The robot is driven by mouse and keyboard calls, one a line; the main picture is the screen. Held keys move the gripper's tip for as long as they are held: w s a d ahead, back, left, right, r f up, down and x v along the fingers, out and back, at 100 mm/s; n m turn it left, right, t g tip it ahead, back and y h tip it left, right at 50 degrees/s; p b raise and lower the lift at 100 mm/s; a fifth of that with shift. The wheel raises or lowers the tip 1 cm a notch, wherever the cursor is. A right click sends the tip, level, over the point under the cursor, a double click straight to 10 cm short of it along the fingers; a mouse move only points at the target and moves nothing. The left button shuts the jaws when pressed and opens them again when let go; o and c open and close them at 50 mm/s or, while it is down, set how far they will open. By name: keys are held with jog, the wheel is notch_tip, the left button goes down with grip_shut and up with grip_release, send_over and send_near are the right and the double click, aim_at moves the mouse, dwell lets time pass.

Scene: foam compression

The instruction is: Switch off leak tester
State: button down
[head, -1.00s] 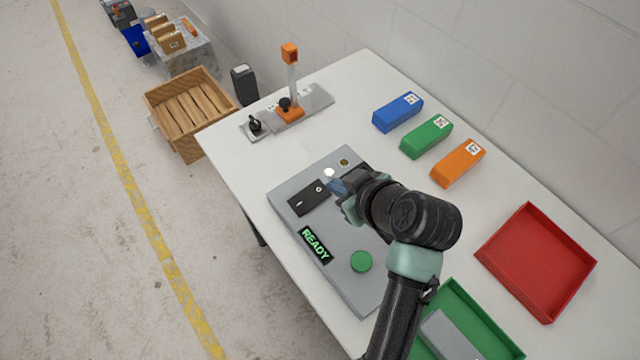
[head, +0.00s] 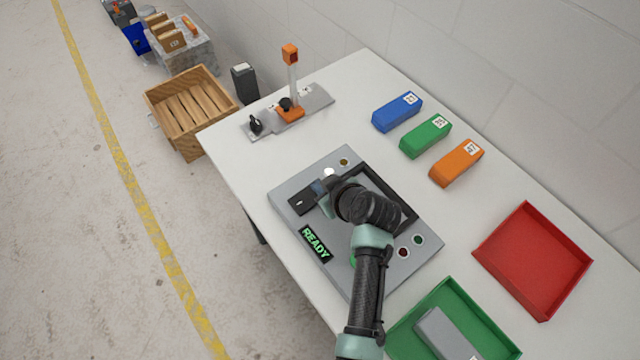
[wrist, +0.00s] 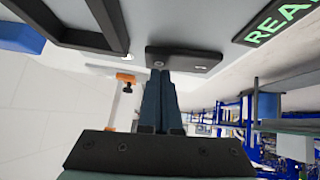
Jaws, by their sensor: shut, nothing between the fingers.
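The leak tester (head: 285,187) is a grey panel box on the table, with its READY display (head: 316,244) lit green. Its black rocker switch (head: 299,203) sits near the left edge; the wrist view also shows the switch (wrist: 200,60). My gripper (head: 318,188) is shut and empty over the end of the switch that carried the circle mark. In the wrist view my fingertips (wrist: 159,73) are at that end of the switch, seemingly at its face; I cannot tell if they touch. A white lamp (head: 329,172) beside the switch is lit.
A black frame (head: 405,208) lies on the tester's right part, close to my wrist. Blue (head: 397,112), green (head: 425,137) and orange (head: 456,163) blocks stand behind. Red (head: 535,262) and green (head: 500,340) trays are at right. A clamp fixture (head: 290,110) is at the far end.

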jog(key=shift+f, duration=0.1)
jog(key=shift+w+d+f+y+b, duration=0.15)
jog(key=shift+f+y+b, duration=0.35)
jog(key=shift+b, duration=0.5)
jog(key=shift+r+p, duration=0.15)
jog(key=shift+p, duration=0.15)
jog(key=shift+s+a+r+p, duration=0.45)
jog(key=shift+s+a+p, duration=0.05)
jog(key=shift+a+p, duration=0.2)
jog(key=shift+d, duration=0.1)
